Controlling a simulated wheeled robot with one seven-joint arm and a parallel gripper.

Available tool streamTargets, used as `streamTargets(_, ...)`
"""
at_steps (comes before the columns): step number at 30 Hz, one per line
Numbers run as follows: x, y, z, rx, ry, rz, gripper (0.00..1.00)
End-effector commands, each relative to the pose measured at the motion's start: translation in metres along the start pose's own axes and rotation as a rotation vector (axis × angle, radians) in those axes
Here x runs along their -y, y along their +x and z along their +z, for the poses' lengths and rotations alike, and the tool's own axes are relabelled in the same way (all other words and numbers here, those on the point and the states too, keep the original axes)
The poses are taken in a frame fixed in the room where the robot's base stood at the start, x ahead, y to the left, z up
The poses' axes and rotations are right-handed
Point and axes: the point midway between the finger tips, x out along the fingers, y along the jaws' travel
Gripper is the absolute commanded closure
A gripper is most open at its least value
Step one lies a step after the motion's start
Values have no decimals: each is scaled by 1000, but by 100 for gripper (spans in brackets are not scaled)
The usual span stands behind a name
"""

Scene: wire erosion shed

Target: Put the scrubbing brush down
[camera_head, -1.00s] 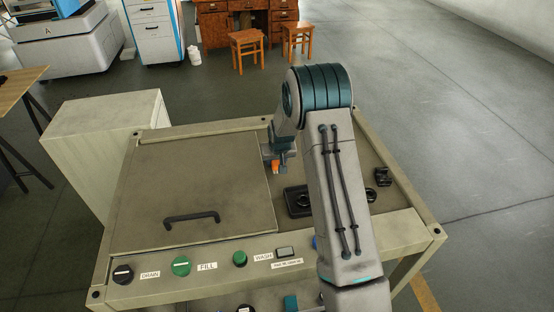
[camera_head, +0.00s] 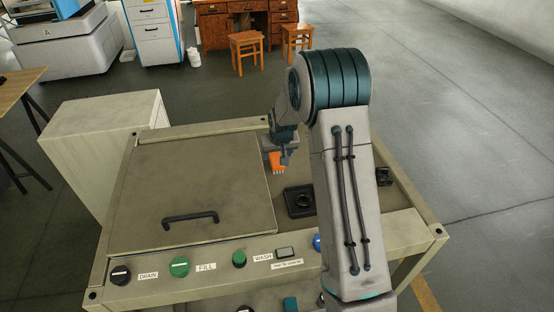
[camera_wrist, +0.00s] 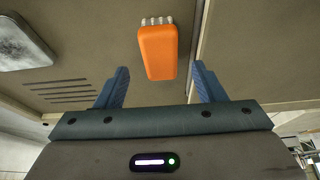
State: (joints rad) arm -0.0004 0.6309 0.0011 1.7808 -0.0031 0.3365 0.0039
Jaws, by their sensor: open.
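The scrubbing brush is an orange block (camera_head: 277,161) with pale bristles, at the right edge of the bench lid in the head view. In the wrist view the orange brush (camera_wrist: 157,54) is centred just beyond my fingertips, its bristles at the far end. My gripper (camera_wrist: 163,86) is open, with a gap between the brush and each blue finger. I cannot tell exactly how the brush touches the surface below.
The wash bench has a large flat lid (camera_head: 190,185) with a black handle (camera_head: 190,218). A black square fitting (camera_head: 299,202) sits right of the lid. Knobs line the front panel. The wrist view shows a worn grey slab (camera_wrist: 20,42) and slots (camera_wrist: 65,91) at left.

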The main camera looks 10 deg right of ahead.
Motion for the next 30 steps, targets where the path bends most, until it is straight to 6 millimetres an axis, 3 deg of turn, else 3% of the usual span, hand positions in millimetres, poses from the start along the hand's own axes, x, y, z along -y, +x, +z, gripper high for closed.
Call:
streamTargets(9, 0, -48, 0, -2, 0, 0, 37)
streamTargets(17, 0, -69, 2, -1, 0, 0, 37)
streamTargets(20, 0, -92, 9, 1, -1, 0, 37)
streamTargets(23, 0, -126, 25, 5, -2, 0, 37)
streamTargets(30, 0, -208, 85, 26, -4, 1, 37)
